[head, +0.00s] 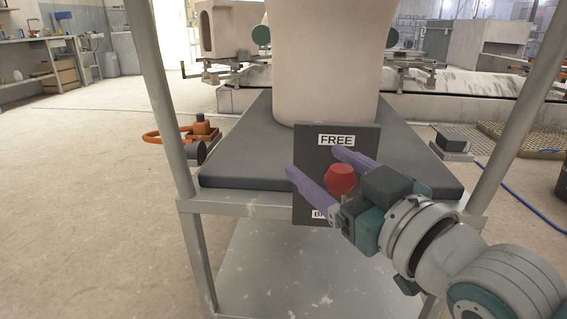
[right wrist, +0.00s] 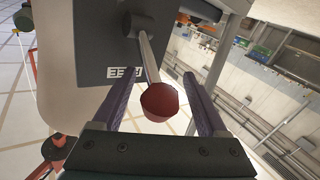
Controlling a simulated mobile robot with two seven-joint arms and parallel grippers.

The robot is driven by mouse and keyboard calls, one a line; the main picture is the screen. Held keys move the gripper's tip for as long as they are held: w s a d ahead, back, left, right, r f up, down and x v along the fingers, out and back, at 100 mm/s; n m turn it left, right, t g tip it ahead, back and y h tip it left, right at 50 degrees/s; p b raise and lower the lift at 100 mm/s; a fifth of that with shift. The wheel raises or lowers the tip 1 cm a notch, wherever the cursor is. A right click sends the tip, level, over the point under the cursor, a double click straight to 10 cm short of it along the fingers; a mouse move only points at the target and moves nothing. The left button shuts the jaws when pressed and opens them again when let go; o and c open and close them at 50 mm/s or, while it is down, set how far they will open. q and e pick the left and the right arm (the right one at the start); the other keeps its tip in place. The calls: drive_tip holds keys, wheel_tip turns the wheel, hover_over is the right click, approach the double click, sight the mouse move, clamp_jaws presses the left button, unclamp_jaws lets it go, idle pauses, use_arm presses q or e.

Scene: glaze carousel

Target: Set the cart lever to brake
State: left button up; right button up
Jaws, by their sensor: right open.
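The cart lever has a red knob (head: 342,179) and stands in front of a dark plate (head: 312,157) on the cart's near side. The plate reads FREE at the top; a label at the bottom is partly hidden by my gripper and starts with B. In the right wrist view the red knob (right wrist: 160,101) sits on a grey metal rod (right wrist: 148,58) that runs to a pivot on the plate. My right gripper (head: 318,162) is open, with its purple fingers on either side of the knob and rod. I cannot tell whether they touch. My left gripper is not in view.
The cart (head: 228,163) has a dark top and grey posts at both sides. A large pale vessel (head: 325,60) stands on it behind the plate. An orange-handled item (head: 200,130) lies left of the cart, and a blue hose (head: 520,197) lies at right.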

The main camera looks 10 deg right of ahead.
drive_tip(key=shift+c, duration=0.2)
clamp_jaws()
idle(0.3)
idle(0.8)
